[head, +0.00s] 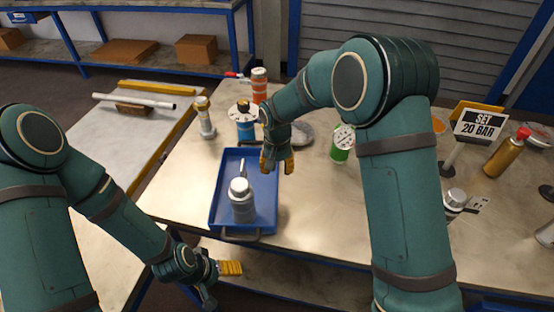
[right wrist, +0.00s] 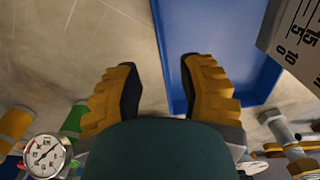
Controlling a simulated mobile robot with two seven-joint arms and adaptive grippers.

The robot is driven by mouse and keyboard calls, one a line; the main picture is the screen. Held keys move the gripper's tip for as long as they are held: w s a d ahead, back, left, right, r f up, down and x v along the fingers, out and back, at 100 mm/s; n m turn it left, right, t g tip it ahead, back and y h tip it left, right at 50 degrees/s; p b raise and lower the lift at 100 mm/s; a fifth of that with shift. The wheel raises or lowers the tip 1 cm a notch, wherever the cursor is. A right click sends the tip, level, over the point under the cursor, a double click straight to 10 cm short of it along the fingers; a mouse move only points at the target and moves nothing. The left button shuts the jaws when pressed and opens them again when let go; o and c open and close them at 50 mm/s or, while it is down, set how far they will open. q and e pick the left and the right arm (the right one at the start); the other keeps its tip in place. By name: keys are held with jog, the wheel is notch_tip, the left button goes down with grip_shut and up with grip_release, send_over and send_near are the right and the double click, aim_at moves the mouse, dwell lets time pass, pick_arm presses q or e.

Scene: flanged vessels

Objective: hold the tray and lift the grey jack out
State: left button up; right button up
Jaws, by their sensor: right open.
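The blue tray (head: 218,208) lies on the bench near its front edge, with a grey handle at its near end. The grey jack (head: 241,204) stands upright in the tray's near half. My right gripper (head: 278,163) is open and empty above the tray's right edge, beyond the jack. In the right wrist view its yellow fingers (right wrist: 163,95) are apart, with the tray (right wrist: 235,35) between and beyond them. A grey body with a black scale is cut off at upper right there, probably the jack. My left gripper (head: 226,270) is low in front of the tray's near handle; its opening is unclear.
Behind the tray stand a blue flanged vessel (head: 245,124), an orange vessel (head: 259,85) and a silver fitting (head: 204,118). A green vessel with a gauge (head: 342,143) stands right of my right gripper. A "SET 20 BAR" sign (head: 480,123) stands farther right.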

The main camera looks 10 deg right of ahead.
aim_at(277, 186)
notch_tip(277, 186, down, 9)
jog(key=shift+b, duration=0.7)
grip_shut()
dwell(0.7)
